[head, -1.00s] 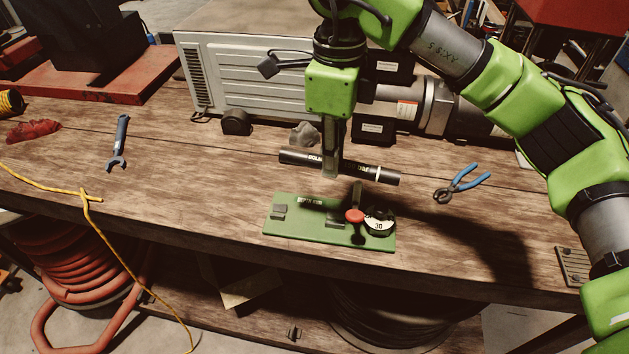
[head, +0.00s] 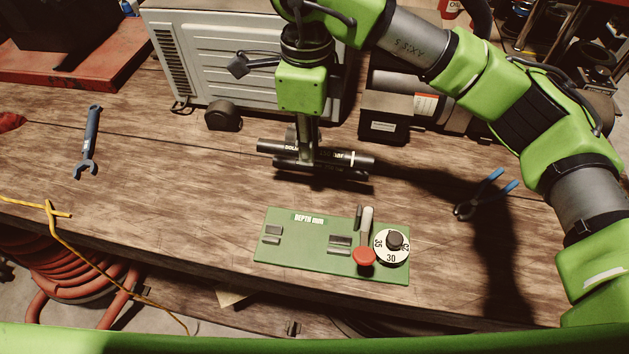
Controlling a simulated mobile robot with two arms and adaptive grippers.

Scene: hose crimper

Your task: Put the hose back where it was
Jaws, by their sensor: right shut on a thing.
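My right gripper (head: 308,158) points down and is shut on the middle of a black hose (head: 350,158) with pale lettering and a white band near its right end. The hose lies roughly level, running left to right, just above or at the wooden bench; I cannot tell whether it touches. A dark shape directly beneath it may be its shadow or a support. The green crimper board (head: 300,262) is in front, with two grey cradles, a red-tipped lever (head: 364,256) and a numbered dial (head: 391,246). Its cradles are empty. My left gripper is not in view.
A wrench (head: 88,143) lies at left and blue-handled pliers (head: 484,194) at right. A grey-white cabinet (head: 225,60) and a motor-like machine stand behind the hose. A yellow cord (head: 52,222) hangs over the front edge. Bench between wrench and board is clear.

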